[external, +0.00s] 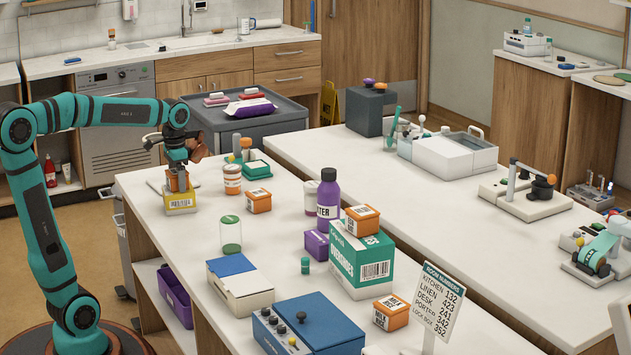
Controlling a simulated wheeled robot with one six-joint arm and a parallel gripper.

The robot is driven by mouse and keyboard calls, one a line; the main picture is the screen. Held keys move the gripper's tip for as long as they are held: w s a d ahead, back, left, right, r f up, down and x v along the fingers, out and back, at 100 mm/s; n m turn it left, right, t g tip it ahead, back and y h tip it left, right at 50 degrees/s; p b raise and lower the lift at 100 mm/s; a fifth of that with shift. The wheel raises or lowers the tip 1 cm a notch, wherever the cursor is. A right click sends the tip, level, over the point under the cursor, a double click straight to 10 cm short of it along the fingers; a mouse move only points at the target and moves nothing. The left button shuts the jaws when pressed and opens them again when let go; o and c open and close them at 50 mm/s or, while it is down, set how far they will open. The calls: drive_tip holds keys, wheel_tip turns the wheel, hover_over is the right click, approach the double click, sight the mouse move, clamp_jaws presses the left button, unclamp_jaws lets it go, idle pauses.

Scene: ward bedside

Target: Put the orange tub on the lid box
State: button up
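My gripper (177,167) points down at the left end of the near counter. Directly below it is a small orange tub (177,182), standing on or just above a yellow box with a white label (180,203). The fingers are at the tub's top; whether they grip it is too small to tell. A white box with a partly blue top (254,301), which looks like the lid box, sits nearer the camera on the same counter, well apart from my gripper.
Right of my gripper stand an orange-and-white jar (232,187), an orange carton (258,201) and a green-topped glass (231,237). A purple bottle (328,203), a green carton (361,266) and a blue device (310,330) stand farther along. Bare counter lies between the yellow box and the white box.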

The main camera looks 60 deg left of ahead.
wheel_tip(320, 180, up, 12)
drive_tip(key=shift+r, duration=0.15)
idle(0.6)
drive_tip(key=s+d+r+t, duration=0.3)
drive_tip(key=s+d+t, duration=0.2)
drive_tip(key=d+t, duration=0.2)
drive_tip(key=s+d+r+t, duration=0.4)
drive_tip(key=s+d+t, duration=0.2)
drive_tip(key=d+t, duration=0.2)
drive_tip(key=shift+t, duration=1.2)
